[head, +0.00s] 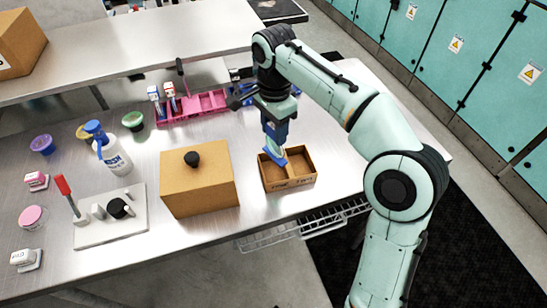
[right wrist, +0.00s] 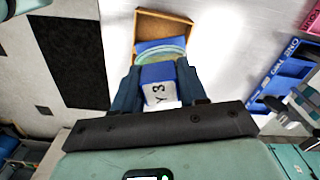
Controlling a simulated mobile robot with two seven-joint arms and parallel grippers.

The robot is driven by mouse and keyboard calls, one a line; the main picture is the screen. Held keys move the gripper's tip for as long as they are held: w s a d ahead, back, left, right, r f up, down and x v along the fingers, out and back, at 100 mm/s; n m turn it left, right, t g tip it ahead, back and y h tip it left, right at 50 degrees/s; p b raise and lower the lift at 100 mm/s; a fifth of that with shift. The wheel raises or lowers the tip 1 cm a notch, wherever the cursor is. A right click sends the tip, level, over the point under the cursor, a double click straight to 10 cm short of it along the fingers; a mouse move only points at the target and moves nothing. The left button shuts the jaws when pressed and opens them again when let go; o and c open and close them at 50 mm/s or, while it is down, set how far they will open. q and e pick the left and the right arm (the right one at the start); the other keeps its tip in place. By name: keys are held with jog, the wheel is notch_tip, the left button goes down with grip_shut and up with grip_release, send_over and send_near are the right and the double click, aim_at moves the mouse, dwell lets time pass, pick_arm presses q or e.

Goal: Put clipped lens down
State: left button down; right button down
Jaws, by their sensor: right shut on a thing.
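My right gripper (head: 273,138) points down and is shut on a blue clip holding a lens. In the right wrist view, the fingers (right wrist: 158,92) grip the blue clip (right wrist: 157,74), which has a white label reading "Y 3". The pale, clear lens (right wrist: 161,50) extends beyond the clip. In the head view the lens (head: 274,157) hangs tilted over the left compartment of a small open cardboard tray (head: 291,184). The tray also shows in the right wrist view (right wrist: 150,18). I cannot tell whether the lens touches it. My left gripper is not in view.
A closed cardboard box (head: 200,190) with a black knob stands just left of the tray. A pink rack (head: 205,104) lies behind. A white bottle (head: 115,158), small jars and a grey plate (head: 110,228) stand farther left. The table's front edge is close to the tray.

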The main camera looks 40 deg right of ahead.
aim_at(273, 154)
notch_tip(273, 154, down, 4)
jog(key=shift+w+r+b, duration=0.15)
jog(key=shift+r+b, duration=0.1)
jog(key=shift+b, duration=0.1)
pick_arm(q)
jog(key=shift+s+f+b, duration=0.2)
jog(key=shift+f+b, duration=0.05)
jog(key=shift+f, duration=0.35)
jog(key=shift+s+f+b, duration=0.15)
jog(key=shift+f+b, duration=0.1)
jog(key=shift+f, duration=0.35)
pick_arm(e)
jog(key=shift+f, duration=2.4)
jog(key=shift+f, duration=0.15)
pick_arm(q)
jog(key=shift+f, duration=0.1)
pick_arm(e)
jog(key=c, duration=0.6)
grip_release()
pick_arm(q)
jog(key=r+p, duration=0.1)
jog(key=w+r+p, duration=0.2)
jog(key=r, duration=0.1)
pick_arm(e)
notch_tip(273, 154, up, 12)
jog(key=shift+r, duration=0.15)
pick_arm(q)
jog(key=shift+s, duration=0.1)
